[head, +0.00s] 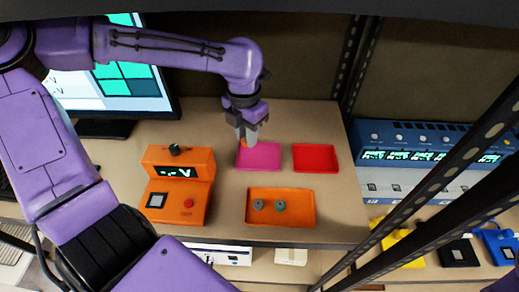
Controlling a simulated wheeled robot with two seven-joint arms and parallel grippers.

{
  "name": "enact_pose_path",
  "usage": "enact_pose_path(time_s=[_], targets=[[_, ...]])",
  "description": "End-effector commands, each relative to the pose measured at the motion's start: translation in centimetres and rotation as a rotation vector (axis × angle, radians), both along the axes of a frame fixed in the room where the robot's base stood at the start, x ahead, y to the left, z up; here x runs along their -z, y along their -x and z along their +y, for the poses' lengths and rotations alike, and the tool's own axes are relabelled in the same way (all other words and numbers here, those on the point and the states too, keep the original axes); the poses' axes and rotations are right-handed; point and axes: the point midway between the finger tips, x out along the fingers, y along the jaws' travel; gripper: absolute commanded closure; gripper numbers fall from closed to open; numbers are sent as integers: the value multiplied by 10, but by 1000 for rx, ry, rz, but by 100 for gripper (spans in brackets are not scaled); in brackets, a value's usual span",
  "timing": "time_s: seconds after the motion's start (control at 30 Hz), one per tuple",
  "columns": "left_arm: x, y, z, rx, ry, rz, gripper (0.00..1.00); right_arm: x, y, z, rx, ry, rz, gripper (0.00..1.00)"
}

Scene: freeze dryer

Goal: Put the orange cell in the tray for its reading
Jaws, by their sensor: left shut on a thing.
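My left gripper (247,136) points down over the left part of the pink tray (267,161). It is shut on the orange cell (242,143), of which only a little shows at the fingertips. I cannot tell whether the cell touches the tray. A red tray (316,158) lies to the right of the pink one. An orange tray (296,208) in front holds a grey cell (258,205) and a teal cell (280,205). My right gripper is not in view.
An orange meter (178,184) with a small display, a knob and a red button stands left of the trays. A monitor (126,88) stands behind it. Dark rack posts (350,68) and a blue instrument (425,145) are on the right. Bare bench lies between the meter and the trays.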

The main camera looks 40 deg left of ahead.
Motion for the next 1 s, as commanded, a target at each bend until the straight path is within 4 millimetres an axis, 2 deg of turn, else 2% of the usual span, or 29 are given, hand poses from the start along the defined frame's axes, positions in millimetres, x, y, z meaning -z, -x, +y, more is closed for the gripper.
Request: enact_pose_path(time_s=[0.1, 0.23, 0.37, 0.5, 0.6, 0.93, 0.97, 1.0], targets=[[25, -17, -5, 0, 6, 16, 91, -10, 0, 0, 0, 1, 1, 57], [44, -33, -8, 0, 6, 13, 91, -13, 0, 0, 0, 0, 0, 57], [55, -42, -11, 1, 7, 12, 91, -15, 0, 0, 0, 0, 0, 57], [79, -42, -10, 1, 7, 13, 91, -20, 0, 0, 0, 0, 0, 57], [86, -42, -10, 1, 7, 9, 91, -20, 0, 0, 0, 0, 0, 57], [91, -42, -10, 0, 6, 9, 91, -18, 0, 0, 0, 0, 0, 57], [90, -42, -10, 0, 6, 8, 64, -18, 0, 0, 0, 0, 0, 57], [90, -42, -10, 0, 6, 8, 51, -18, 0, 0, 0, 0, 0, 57]])
